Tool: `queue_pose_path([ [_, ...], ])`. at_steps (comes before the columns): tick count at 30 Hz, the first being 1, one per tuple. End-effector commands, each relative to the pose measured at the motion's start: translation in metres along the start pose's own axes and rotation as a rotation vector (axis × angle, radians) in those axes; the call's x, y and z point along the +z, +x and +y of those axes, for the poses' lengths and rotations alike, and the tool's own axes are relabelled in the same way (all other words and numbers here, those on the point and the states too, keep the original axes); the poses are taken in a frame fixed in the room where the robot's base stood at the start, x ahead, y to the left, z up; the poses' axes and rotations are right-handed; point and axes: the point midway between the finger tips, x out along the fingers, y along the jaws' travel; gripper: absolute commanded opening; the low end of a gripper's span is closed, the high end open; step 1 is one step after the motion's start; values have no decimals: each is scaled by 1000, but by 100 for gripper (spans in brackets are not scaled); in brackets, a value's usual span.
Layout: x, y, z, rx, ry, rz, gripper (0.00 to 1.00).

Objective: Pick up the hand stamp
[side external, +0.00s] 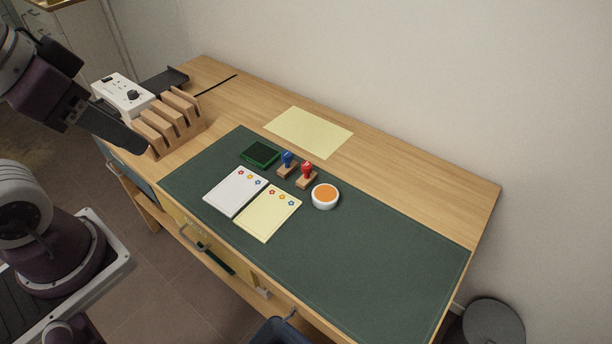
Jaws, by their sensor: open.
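Two hand stamps stand upright side by side on the green desk mat. One hand stamp has a blue handle (288,157) and the other has a red handle (307,168); both have wooden bases. My gripper (135,145) is at the upper left, beside the wooden slotted rack and well away from both stamps. It is open and dark, and its fingertips are hard to make out against the rack. Nothing shows in it.
Around the stamps are a green ink pad (260,154), a white notepad (235,193), a yellow notepad (267,214) and a round orange-topped dish (325,195). The wooden rack (170,125) and a white device (123,95) stand left. The mat's right side (400,255) is clear.

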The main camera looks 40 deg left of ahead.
Motion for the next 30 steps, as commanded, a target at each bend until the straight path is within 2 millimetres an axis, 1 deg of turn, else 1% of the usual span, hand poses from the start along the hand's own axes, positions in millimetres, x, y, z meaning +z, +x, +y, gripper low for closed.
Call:
queue_pose_path([
  [9,0,0,0,0,-1,0,52],
  [11,-7,0,1,5,-22,-9,52],
  [13,-29,3,2,20,-91,-41,52],
  [14,-44,6,3,28,-140,-61,52],
  [15,-67,13,4,36,-218,-93,52],
  [17,-104,31,6,41,-350,-144,52],
  [18,-128,48,7,36,-437,-178,52],
  [20,-159,80,7,19,-567,-226,52],
  [21,-177,105,7,3,-650,-256,52],
  [23,-200,148,8,-33,-772,-298,52],
  [24,-211,179,7,-62,-850,-322,52],
  [26,-221,230,8,-111,-960,-354,52],
  [27,-224,263,8,-146,-1028,-372,52],
  [29,-222,310,8,-198,-1114,-390,52],
  [30,-218,338,9,-228,-1162,-399,52],
])
